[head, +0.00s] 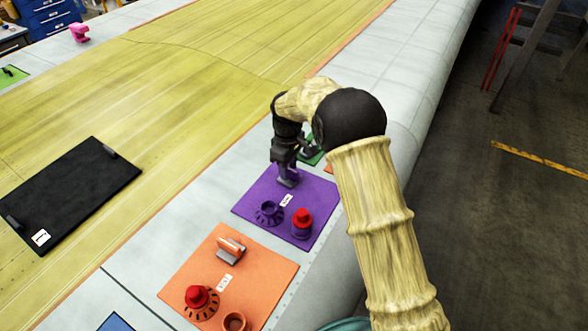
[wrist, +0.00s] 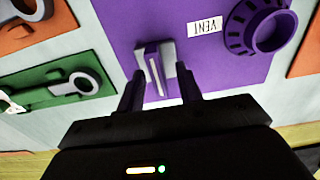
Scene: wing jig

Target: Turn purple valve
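A purple panel (head: 262,196) labelled VENT lies on the pale surface in the head view; it fills the middle of the wrist view (wrist: 220,75). It carries a purple-and-grey block-shaped handle (wrist: 156,66), a round purple ring-shaped valve knob (wrist: 257,27), also seen in the head view (head: 269,212), and a red knob on a purple base (head: 302,220). My gripper (wrist: 161,76) is over the handle at the panel's far end, fingers apart, one tip on each side of it. Contact cannot be told. In the head view my gripper (head: 287,178) partly hides the handle.
An orange panel (head: 250,262) with a handle, red knob and ring lies nearer. A green panel (wrist: 45,100) adjoins the purple one, mostly hidden by my arm in the head view. A black plate (head: 85,185) lies left on the yellow-green surface. The grey floor is right.

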